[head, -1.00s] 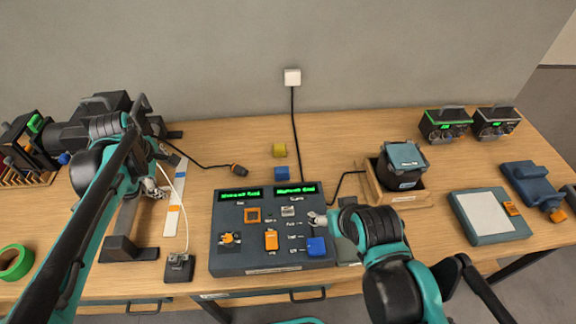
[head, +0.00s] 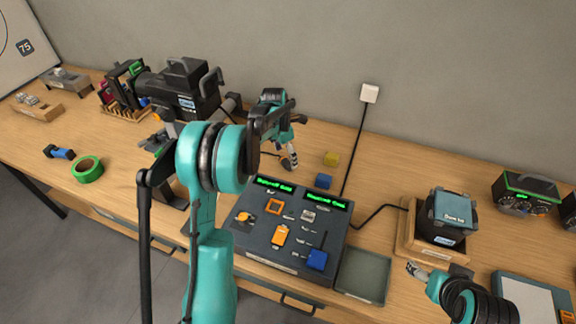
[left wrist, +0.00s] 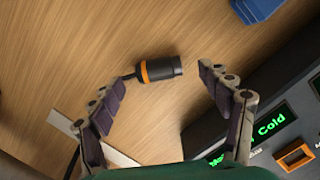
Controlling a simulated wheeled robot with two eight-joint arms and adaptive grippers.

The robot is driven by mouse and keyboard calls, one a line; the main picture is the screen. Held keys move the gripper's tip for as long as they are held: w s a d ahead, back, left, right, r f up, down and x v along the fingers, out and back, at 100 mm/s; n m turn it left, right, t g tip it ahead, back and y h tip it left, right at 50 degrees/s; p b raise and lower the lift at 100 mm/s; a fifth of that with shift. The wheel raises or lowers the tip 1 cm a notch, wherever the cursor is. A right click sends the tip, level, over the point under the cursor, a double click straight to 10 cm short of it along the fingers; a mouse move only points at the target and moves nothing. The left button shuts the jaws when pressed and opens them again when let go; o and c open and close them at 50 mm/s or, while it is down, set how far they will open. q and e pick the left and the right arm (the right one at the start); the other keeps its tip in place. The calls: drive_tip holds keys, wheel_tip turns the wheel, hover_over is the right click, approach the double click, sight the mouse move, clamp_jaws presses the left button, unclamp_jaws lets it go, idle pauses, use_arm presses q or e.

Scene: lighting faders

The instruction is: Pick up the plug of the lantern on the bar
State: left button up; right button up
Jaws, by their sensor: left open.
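The plug (left wrist: 160,70) is a short black cylinder with an orange ring. It lies on the wooden bench in the left wrist view, with its dark cable at its left end. My left gripper (left wrist: 159,84) is open, its two fingers apart on either side of the plug and not touching it. In the head view my left gripper (head: 290,162) points down behind the console, and the plug is hidden there. The black lantern (head: 190,92) stands at the back left. My right gripper (head: 415,269) is near the wooden crate; its fingers are too small to judge.
The fader console (head: 265,250) stands close to my left gripper, also at right in the left wrist view (left wrist: 262,110). A blue block (head: 323,181) and a yellow block (head: 331,158) lie behind it. A wooden crate (head: 405,243) holds a dark box. Green tape (head: 88,170) lies left.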

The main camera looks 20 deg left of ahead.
sight(286, 160)
use_arm(q)
drive_tip(key=f, duration=0.2)
drive_tip(key=f+b, duration=0.1)
drive_tip(key=shift+w+f, duration=0.2)
drive_tip(key=shift+f, duration=0.2)
drive_tip(key=shift+r, duration=0.1)
drive_tip(key=c, duration=1.2)
drive_tip(key=shift+r, duration=0.1)
